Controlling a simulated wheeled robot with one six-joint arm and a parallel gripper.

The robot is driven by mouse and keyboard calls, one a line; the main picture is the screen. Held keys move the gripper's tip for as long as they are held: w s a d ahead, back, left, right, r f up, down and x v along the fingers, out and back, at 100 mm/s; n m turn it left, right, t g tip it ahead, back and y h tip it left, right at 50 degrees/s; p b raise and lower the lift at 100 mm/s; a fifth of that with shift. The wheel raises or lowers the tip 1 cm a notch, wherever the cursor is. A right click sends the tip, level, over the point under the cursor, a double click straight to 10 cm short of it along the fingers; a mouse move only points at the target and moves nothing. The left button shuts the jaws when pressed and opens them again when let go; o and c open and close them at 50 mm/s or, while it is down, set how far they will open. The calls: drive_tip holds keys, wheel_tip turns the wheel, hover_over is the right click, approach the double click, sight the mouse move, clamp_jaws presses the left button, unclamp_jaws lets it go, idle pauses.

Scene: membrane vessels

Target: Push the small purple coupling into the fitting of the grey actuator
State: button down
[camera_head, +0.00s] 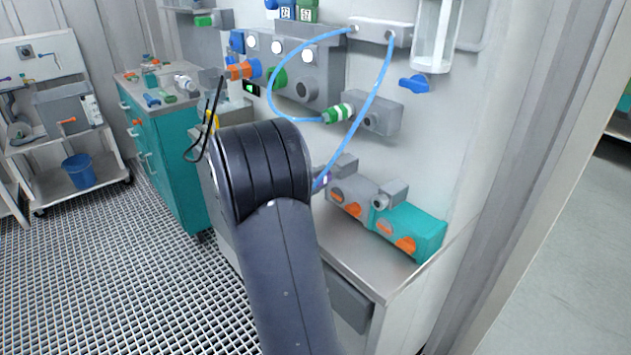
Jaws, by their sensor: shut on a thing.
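The grey actuator (352,193) with orange round faces lies on the bench to the right of my arm. A grey block (343,166) sits on its top. A small purple piece (322,181), likely the coupling, shows at the lower end of a light blue hose (375,85), just right of my arm's dark elbow. It appears close to the left side of the grey block; whether it touches the fitting there cannot be told. My gripper is hidden behind my arm.
A teal actuator (425,234) with its own grey block (391,193) adjoins the grey one on the right. The blue hose loops from a wall block (380,31) to a green-and-white coupling (338,113). A teal cabinet (165,165) stands left.

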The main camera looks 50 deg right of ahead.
drive_tip(key=shift+d, duration=0.15)
drive_tip(key=c, duration=0.9)
unclamp_jaws()
drive_tip(key=a, duration=0.7)
drive_tip(key=w+a, duration=0.1)
drive_tip(key=a, duration=0.3)
drive_tip(key=shift+d, duration=0.15)
drive_tip(key=d, duration=0.7)
drive_tip(key=s+d, duration=0.1)
drive_tip(key=d, duration=0.2)
drive_tip(key=shift+d, duration=0.35)
drive_tip(key=shift+a, duration=0.15)
